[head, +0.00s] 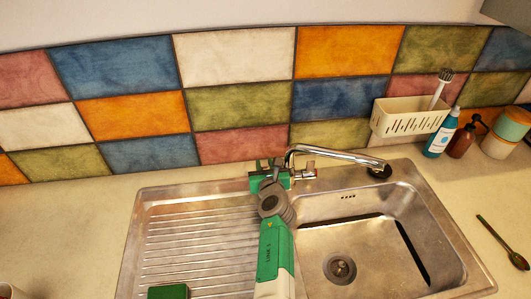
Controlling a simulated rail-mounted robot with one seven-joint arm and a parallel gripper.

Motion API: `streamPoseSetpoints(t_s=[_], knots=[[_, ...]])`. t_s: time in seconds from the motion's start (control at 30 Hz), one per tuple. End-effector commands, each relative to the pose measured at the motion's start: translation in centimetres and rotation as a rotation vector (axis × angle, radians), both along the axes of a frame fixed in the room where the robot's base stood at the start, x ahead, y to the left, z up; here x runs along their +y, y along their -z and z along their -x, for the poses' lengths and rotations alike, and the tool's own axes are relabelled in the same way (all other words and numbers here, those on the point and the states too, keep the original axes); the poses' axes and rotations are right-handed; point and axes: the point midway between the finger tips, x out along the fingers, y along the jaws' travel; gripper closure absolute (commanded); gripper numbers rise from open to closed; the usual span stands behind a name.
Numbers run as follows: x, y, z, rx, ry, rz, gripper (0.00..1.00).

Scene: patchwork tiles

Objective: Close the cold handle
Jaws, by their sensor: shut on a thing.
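The chrome faucet (330,156) stands at the back of the steel sink, with its spout reaching right over the basin. A small handle (309,170) with a reddish mark is at its right side. My green and grey gripper (270,166) is at the faucet's left side, shut on the left handle, which I take to be the cold handle. My wrist and gripper hide most of that handle, so its angle cannot be told. Whether water runs is not clear; no stream shows under the spout end.
The sink (128,262) has a ribbed drainboard (195,235) at left and a basin (375,245) at right. A green sponge (168,292) lies at the front left. A rack (410,118), blue bottle (442,134), brown bottle (464,139) and spoon (503,243) are at right.

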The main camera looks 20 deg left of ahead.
Motion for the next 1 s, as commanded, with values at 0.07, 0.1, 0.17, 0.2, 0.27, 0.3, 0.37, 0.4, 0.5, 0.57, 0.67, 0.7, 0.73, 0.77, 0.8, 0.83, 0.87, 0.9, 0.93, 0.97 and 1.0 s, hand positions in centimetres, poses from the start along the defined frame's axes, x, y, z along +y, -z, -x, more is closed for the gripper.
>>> streamPoseSetpoints(t_s=[0.07, 0.1, 0.17, 0.2, 0.27, 0.3, 0.37, 0.4, 0.5, 0.57, 0.67, 0.7, 0.73, 0.77, 0.8, 0.83, 0.87, 0.9, 0.93, 0.97, 1.0], knots=[[0.1, -0.5, -0.1, 0.025, -0.001, 0.015, 0.99], [0.1, -0.3, -0.1, 0.033, 0.000, 0.020, 0.99], [0.0, -0.1, -0.2, 0.040, 0.001, 0.025, 0.99], [0.0, 0.0, -0.2, 0.042, 0.001, 0.026, 0.99], [0.0, 0.1, -0.2, 0.042, 0.002, 0.026, 0.99], [0.0, 0.1, -0.2, 0.042, 0.002, 0.026, 0.99], [0.0, 0.1, -0.2, 0.042, 0.002, 0.026, 0.99], [0.0, 0.1, -0.2, 0.041, 0.002, 0.025, 0.99], [0.0, 0.1, -0.2, 0.041, 0.002, 0.025, 0.69], [0.0, 0.1, -0.2, 0.041, 0.002, 0.025, 0.57], [0.0, 0.1, -0.2, 0.041, 0.002, 0.025, 0.55], [0.0, 0.1, -0.2, 0.041, 0.002, 0.025, 0.55], [0.0, 0.1, -0.2, 0.041, 0.002, 0.025, 0.55], [0.0, 0.1, -0.2, 0.041, 0.002, 0.025, 0.55], [0.0, 0.1, -0.2, 0.041, 0.002, 0.025, 0.55], [0.0, 0.0, -0.2, 0.041, 0.002, 0.025, 0.55], [0.0, -0.1, -0.1, 0.041, 0.002, 0.025, 0.55], [-0.2, -0.3, 0.0, 0.041, 0.002, 0.025, 0.55], [-0.3, -0.5, 0.2, 0.041, 0.002, 0.025, 0.55], [-0.5, -0.7, 0.4, 0.042, 0.002, 0.026, 0.55], [-0.7, -1.0, 0.8, 0.042, 0.003, 0.025, 0.55]])
